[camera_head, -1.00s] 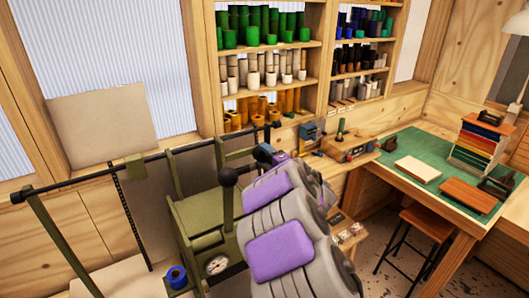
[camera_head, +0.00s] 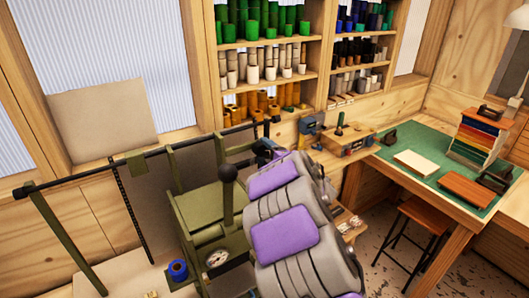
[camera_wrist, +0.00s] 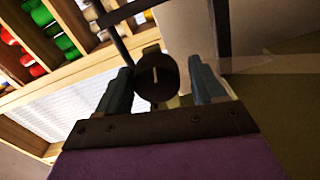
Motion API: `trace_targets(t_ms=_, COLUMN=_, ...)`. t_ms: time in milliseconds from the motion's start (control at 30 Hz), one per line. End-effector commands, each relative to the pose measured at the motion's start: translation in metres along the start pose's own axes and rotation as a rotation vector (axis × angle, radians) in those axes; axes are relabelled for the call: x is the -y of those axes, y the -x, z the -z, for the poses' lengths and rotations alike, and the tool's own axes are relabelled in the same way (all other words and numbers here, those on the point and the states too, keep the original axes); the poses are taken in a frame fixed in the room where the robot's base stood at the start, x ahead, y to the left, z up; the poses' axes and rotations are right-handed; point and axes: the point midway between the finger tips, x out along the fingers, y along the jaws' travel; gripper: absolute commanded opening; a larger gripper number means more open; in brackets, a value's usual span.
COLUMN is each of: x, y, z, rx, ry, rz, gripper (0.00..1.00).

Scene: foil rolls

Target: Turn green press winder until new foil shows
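The green press (camera_head: 212,205) stands at lower centre in the head view, with a dark ball-topped lever (camera_head: 228,178) and a round gauge (camera_head: 217,258). In the wrist view a round dark knob (camera_wrist: 157,74) with a pale line across its face shows between the fingers of my gripper (camera_wrist: 160,66). I take it to be the winder but cannot be sure. My arm hides most of the gripper in the head view. I cannot make out any foil.
A dark rail (camera_head: 105,165) runs across the left side near the press. A blue roll (camera_head: 178,270) stands at its lower left. Shelves (camera_head: 270,72) of coloured rolls line the back wall. A green-topped table (camera_head: 400,150) and a stool (camera_head: 412,228) are at right.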

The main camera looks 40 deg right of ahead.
Motion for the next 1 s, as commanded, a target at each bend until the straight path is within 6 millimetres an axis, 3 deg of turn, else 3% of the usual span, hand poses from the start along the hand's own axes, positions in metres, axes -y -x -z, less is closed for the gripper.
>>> trace_targets(t_ms=133, x=-0.002, y=0.000, z=0.001, rx=-0.002, ry=0.001, rz=-0.003, gripper=0.80)
trace_targets(t_ms=467, x=-0.003, y=0.006, z=0.002, rx=-0.002, ry=0.003, rz=-0.006, gripper=0.80)
trace_targets(t_ms=1000, x=-0.002, y=0.094, z=-0.002, rx=0.002, ry=0.001, rz=-0.005, gripper=0.80)
